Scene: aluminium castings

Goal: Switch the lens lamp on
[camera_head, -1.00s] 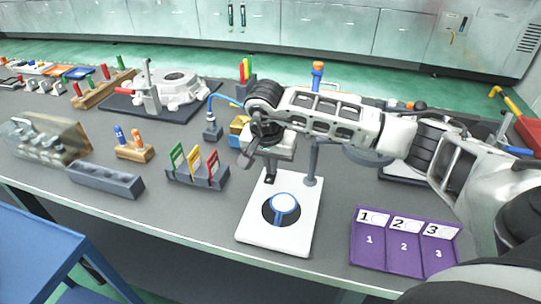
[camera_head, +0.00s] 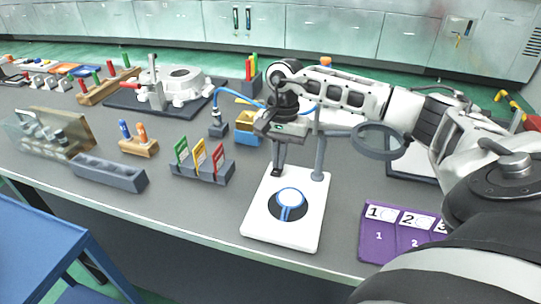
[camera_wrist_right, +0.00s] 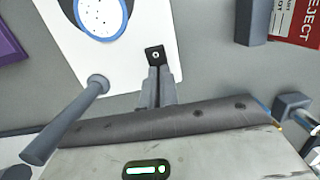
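The lens lamp has a white base plate (camera_head: 257,222), a grey post (camera_head: 319,158) and a round lens ring (camera_head: 380,141) to the right of the post. A small black square switch (camera_wrist_right: 155,55) with a pale centre sits on the plate's back edge. My right gripper (camera_head: 277,170) points down at the switch. In the right wrist view its fingers (camera_wrist_right: 156,74) are together and empty, their tips at the switch; contact is unclear. I cannot tell whether the lamp is lit. My left gripper is out of view.
A purple numbered mat (camera_head: 385,238) lies right of the plate. A grey holder with green, yellow and red cards (camera_head: 201,170) stands to the left. A blue-yellow box (camera_head: 248,127) is behind the gripper. The lamp post stands close beside the gripper.

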